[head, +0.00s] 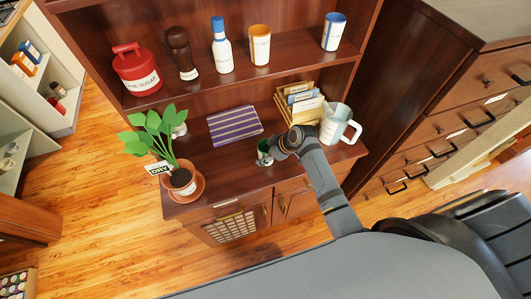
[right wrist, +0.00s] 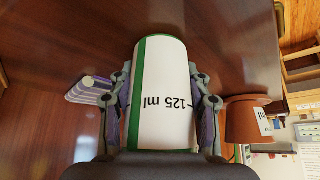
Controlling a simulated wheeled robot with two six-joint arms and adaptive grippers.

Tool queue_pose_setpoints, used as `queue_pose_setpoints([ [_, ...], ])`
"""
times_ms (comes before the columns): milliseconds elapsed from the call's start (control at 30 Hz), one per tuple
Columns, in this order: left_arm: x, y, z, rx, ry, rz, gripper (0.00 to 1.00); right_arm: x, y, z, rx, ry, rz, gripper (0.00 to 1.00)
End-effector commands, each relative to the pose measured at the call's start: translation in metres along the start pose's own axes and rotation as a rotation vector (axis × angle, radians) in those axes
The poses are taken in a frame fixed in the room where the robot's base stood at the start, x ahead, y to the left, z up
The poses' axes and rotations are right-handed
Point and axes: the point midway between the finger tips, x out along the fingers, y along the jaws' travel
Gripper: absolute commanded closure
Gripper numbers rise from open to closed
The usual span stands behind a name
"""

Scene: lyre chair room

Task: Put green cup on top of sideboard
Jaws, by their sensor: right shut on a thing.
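The green cup (head: 264,148) is at the front middle of the sideboard (head: 240,183), by the tip of my right arm. My right gripper (head: 270,150) is shut on it. In the right wrist view the cup (right wrist: 165,75) is white with green edges and the print "125 ml", between the two fingers of the gripper (right wrist: 163,105). The cup is over or on the brown wooden top; I cannot tell whether its base touches. My left gripper is not in view.
A potted plant (head: 182,178) stands at the left on the sideboard. A purple striped thing (head: 233,124) lies behind the cup. A box of cards (head: 303,100) and a white pitcher (head: 334,122) stand at the right. A shelf (head: 200,83) with containers hangs above. Bare top lies left of the cup.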

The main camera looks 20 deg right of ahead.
Motion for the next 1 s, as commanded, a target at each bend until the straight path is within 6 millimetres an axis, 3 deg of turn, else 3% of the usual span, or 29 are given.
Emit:
queue_pose_setpoints([
  [267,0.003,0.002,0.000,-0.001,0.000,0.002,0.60,0.003,0.000,0.002,0.001,0.000,-0.001,0.83],
  [300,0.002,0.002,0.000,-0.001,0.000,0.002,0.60,0.003,0.000,0.002,0.000,0.000,0.000,0.47],
  [433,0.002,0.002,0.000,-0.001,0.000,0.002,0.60,0.002,0.000,0.002,0.001,0.000,-0.001,0.30],
  [800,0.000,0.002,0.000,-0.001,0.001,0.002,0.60,-0.002,0.000,0.000,0.000,0.000,0.001,0.29],
  [1000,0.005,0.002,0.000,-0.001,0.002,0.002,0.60,-0.040,0.001,0.002,-0.003,-0.001,0.004,0.29],
])
